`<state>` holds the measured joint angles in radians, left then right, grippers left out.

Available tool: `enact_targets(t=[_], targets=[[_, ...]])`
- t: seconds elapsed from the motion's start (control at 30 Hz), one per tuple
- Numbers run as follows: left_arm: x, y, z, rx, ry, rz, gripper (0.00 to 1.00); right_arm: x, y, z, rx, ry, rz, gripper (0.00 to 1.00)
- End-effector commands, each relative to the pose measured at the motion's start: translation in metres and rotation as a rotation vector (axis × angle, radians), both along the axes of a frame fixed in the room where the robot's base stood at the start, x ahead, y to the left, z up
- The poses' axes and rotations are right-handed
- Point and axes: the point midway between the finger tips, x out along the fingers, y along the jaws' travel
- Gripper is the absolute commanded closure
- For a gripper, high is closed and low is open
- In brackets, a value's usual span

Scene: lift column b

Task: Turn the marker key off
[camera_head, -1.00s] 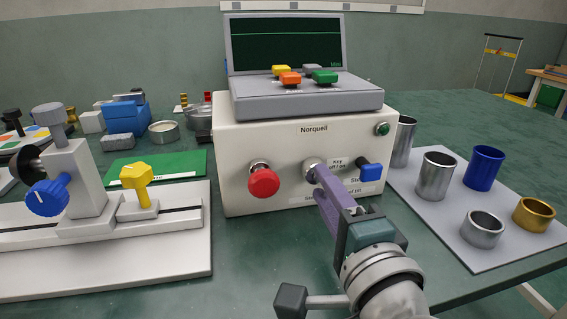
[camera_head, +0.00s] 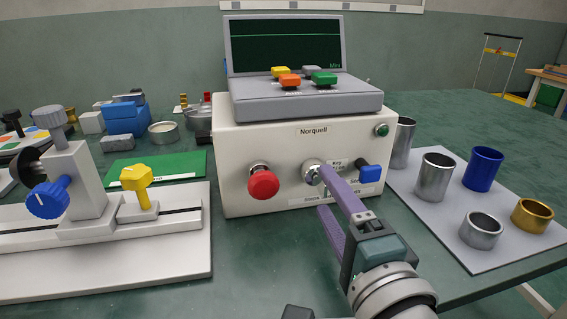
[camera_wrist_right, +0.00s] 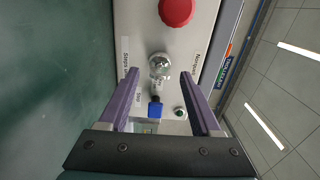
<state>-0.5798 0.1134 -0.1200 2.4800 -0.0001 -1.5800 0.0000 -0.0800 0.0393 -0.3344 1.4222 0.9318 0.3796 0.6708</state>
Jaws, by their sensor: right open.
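The marker key (camera_head: 311,171) is a round silver metal switch on the front of the cream Norquell box (camera_head: 240,150), between a red button and a blue switch. In the right wrist view the key (camera_wrist_right: 160,66) shows as a shiny knob, centred between my fingertips. My right gripper (camera_head: 325,190) has purple fingers spread open in front of the key, one tip beside its right edge and the other lower. In the wrist view the gripper (camera_wrist_right: 159,74) holds nothing; I cannot tell whether a finger touches the key.
The red button (camera_head: 263,183) is left of the key and the blue switch (camera_head: 370,174) right. A green button (camera_head: 382,130) sits above right. Metal cups stand on a grey mat (camera_head: 450,225) at right. A rail fixture (camera_head: 100,235) fills the left.

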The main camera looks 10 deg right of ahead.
Motion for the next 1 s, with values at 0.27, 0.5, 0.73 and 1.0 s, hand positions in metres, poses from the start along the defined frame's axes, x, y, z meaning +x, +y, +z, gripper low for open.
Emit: enact_targets(t=[0.27, 0.5, 0.73, 1.0], targets=[[0.0, 0.0, 0.009, 0.0, 0.0, 0.0, 0.5, -0.058, -0.002, 0.001, 0.0, 0.003, 0.001, 0.35], [0.0, 0.001, 0.01, 0.005, 0.0, -0.004, 0.5, -0.079, -0.003, 0.0, 0.0, 0.001, 0.0, 0.35], [0.0, 0.003, 0.009, 0.01, 0.001, -0.006, 0.5, -0.08, -0.003, 0.0, 0.0, 0.0, 0.0, 0.35], [-0.001, 0.003, 0.053, 0.011, 0.002, -0.007, 0.5, -0.081, 0.027, 0.049, -0.157, 0.044, 0.168, 0.35]])
